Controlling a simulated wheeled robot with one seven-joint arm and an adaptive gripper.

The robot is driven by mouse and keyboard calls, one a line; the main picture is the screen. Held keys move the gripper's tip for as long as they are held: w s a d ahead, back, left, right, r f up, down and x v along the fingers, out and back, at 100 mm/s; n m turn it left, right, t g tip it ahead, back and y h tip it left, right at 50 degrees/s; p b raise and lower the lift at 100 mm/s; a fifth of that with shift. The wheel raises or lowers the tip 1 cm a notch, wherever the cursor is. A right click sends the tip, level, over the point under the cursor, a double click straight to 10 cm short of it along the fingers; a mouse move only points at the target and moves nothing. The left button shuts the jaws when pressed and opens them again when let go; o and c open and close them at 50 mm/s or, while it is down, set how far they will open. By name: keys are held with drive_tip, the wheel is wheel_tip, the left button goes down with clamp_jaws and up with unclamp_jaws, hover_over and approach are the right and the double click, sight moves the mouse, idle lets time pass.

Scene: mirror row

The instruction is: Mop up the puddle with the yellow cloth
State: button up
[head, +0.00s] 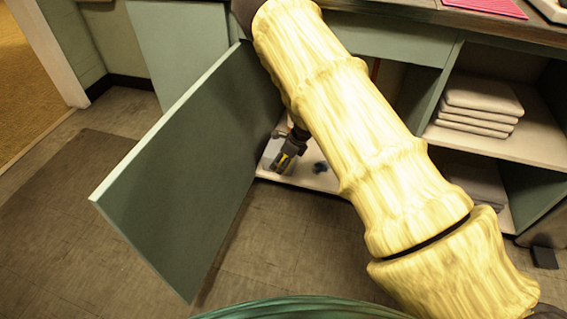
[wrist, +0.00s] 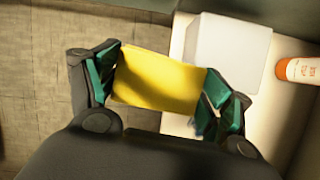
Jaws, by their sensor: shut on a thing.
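The yellow cloth (wrist: 160,82) is stretched flat between the two green-padded fingers of my gripper (wrist: 163,78) in the wrist view. My gripper is shut on it, above the edge between the floor and a pale cabinet shelf. In the head view my gripper (head: 288,152) shows small and dark, with a bit of yellow, low in the open cabinet and partly behind my arm. A small dark blue patch (head: 320,167) lies on the shelf beside it; I cannot tell what it is. I cannot make out a puddle for certain in either view.
The open green cabinet door (head: 190,165) stands left of my gripper. A white box (wrist: 228,52) and an orange-and-white bottle (wrist: 300,71) are on the shelf. Folded white towels (head: 478,105) lie in the right-hand compartment. The floor in front is clear.

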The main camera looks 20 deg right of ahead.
drive_tip(key=w+d+r+m+t+h, duration=0.1)
drive_tip(key=w+d+r+m+h, duration=0.1)
drive_tip(key=w+m, duration=0.3)
drive_tip(key=shift+w+d+r+m+h, duration=0.2)
drive_tip(key=shift+d+m+h, duration=0.65)
drive_tip(key=shift+m, duration=1.55)
drive_tip(key=shift+w+d+r+m, duration=0.1)
drive_tip(key=shift+d+r+m, duration=0.1)
drive_tip(key=shift+m, duration=0.3)
